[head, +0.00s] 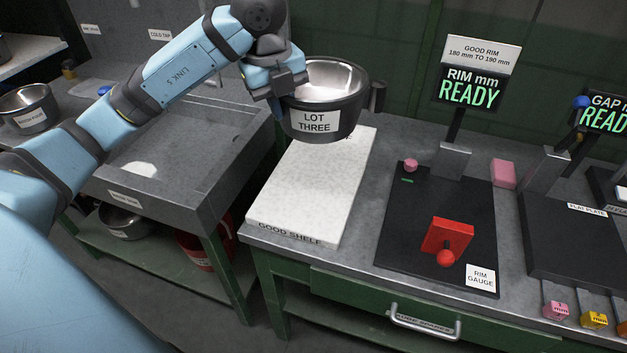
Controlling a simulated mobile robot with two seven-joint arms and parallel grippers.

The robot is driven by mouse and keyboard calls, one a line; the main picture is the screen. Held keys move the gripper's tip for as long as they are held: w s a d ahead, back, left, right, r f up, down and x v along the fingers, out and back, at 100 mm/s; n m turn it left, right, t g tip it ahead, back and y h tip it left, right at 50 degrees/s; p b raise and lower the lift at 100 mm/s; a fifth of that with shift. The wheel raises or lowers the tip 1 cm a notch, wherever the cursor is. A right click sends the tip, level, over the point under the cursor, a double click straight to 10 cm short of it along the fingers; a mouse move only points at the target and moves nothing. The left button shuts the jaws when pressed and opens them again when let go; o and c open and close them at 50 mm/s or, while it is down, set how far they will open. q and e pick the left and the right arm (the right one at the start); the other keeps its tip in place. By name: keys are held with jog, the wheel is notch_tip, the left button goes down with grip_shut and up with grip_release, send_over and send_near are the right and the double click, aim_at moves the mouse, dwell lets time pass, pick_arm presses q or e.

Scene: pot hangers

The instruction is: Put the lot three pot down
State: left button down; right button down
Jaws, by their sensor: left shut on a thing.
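The lot three pot (322,121) is dark outside with a pale metal inside and a white label reading LOT THREE. It is upright, at the far end of the white good shelf (306,195). I cannot tell whether its base touches the shelf. My left gripper (285,92) is shut on the left side of the pot, and its fingertips are partly hidden. A dark handle sticks out at the pot's right. My right gripper is not in view.
The rim gauge (400,245) stands right of the shelf with a red block, a red knob and a screen reading READY. A pink block (503,173) sits behind it. A grey sink bench (170,150) is at left, with another pot (30,108). Most of the white shelf is bare.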

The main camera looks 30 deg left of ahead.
aim_at(283, 127)
pick_arm(q)
jog(key=n, duration=0.1)
jog(key=n+p, duration=0.1)
jog(key=n, duration=0.1)
jog(key=a+r+n, duration=0.1)
jog(key=n, duration=0.1)
jog(key=shift+w+r+y+p, duration=0.1)
jog(key=shift+w+y+p, duration=0.2)
jog(key=shift+y, duration=0.1)
jog(key=shift+w+a+f+n, duration=0.1)
jog(key=shift+w+f+n, duration=0.15)
jog(key=shift+n, duration=0.25)
notch_tip(283, 127, down, 5)
jog(key=shift+r+b, duration=0.2)
jog(key=shift+b, duration=0.15)
notch_tip(283, 127, down, 14)
jog(key=shift+f+b, duration=0.25)
jog(key=shift+b, duration=0.2)
jog(key=shift+w+f, duration=0.1)
jog(key=shift+f, duration=0.3)
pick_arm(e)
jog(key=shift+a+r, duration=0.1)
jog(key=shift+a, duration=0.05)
